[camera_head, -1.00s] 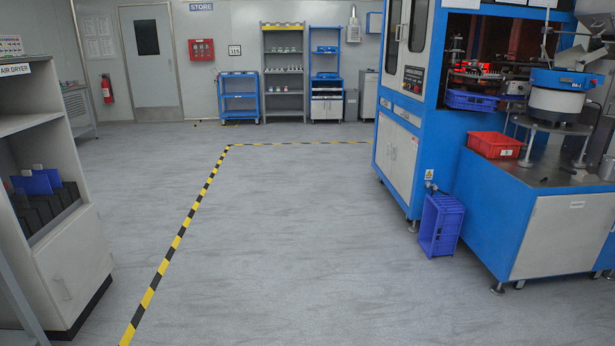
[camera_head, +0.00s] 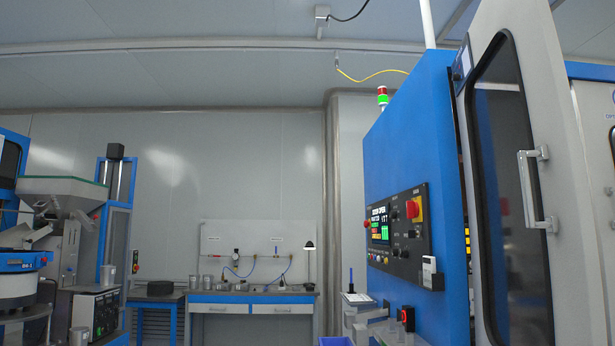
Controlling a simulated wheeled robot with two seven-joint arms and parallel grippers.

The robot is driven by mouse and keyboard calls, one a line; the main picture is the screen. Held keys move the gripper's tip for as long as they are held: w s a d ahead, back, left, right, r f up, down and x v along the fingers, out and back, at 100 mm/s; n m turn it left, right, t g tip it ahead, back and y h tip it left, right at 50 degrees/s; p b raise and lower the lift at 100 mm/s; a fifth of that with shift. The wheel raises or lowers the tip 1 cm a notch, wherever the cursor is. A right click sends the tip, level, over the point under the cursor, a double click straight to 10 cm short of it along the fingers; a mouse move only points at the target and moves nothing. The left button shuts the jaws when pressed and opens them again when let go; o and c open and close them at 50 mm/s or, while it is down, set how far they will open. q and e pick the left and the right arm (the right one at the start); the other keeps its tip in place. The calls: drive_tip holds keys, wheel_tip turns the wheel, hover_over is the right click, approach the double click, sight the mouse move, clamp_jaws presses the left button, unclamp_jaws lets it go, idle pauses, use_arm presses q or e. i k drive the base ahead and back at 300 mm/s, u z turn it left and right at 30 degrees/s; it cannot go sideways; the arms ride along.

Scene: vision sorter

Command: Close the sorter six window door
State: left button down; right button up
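A tall light-grey door (camera_head: 582,170) with a dark window (camera_head: 505,180) stands close at the right, beside the blue sorter cabinet (camera_head: 415,130). It is angled to the cabinet's blue side, with a narrow dark gap at its left edge, and looks swung open. A pale vertical handle (camera_head: 531,188) is fixed on it, right of the window. The cabinet's control panel (camera_head: 397,232) has a lit screen (camera_head: 380,227) that seems to read "DOOR OPEN". I cannot tell whether this is the sixth sorter. The door's lower end is cut off. Neither gripper is in view.
A red switch (camera_head: 406,317) sits low by the cabinet. A workbench (camera_head: 252,297) with small items lies along the back wall. Another blue machine (camera_head: 18,275) with a hopper (camera_head: 62,190) stands at the left. The floor is out of view.

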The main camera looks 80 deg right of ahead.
sight(536, 275)
drive_tip(key=z, duration=3.55)
drive_tip(key=i, duration=1)
drive_tip(key=z, duration=1.25)
drive_tip(key=k, duration=1.1)
drive_tip(key=u, duration=0.15)
